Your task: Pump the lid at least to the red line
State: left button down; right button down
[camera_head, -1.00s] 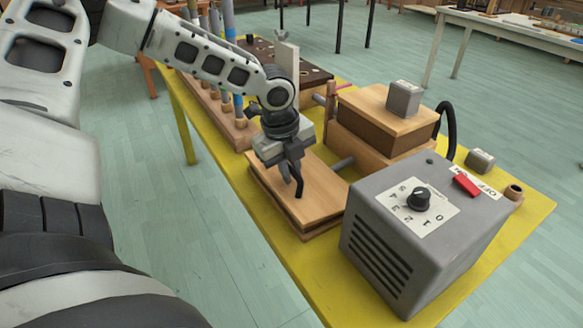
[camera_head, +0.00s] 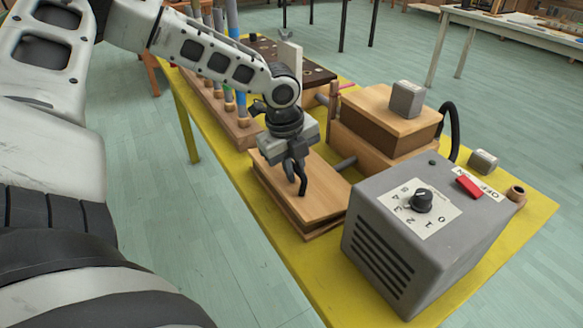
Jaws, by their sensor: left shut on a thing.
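My left gripper (camera_head: 297,178) points down at the top wooden board (camera_head: 315,200) of a flat pump near the table's front edge. Its dark fingers are shut at the board's upper face and hide what they hold there. A dark gap shows between this board and the board below. Behind it, a wooden box has a lid (camera_head: 372,102) with a grey block (camera_head: 407,98) on top. A post (camera_head: 333,100) with a small red mark (camera_head: 347,85) stands at the lid's left. The lid looks about level with or a little below the mark. My right gripper is out of view.
A grey control box (camera_head: 375,240) with a black knob and red switch stands at the near right of the yellow table (camera_head: 275,245). Blue and grey pipes (camera_head: 236,60) stand in wooden blocks behind my left arm. A black hose (camera_head: 452,128) curves beside the lidded box.

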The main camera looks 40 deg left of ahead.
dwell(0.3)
pick_arm(q)
jog(key=shift+w+d+r+p, duration=0.2)
jog(key=shift+w+r+p, duration=0.2)
jog(key=shift+w+r, duration=0.5)
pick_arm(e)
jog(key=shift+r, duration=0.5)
pick_arm(q)
jog(key=c, duration=1.4)
grip_release()
jog(key=shift+s+r, duration=0.15)
jog(key=shift+s, duration=0.05)
jog(key=shift+o, duration=0.2)
jog(key=shift+r, duration=0.2)
notch_tip(320, 180, up, 16)
jog(key=s+p, duration=0.2)
jog(key=shift+s+a+f, duration=0.25)
jog(key=shift+a, duration=0.1)
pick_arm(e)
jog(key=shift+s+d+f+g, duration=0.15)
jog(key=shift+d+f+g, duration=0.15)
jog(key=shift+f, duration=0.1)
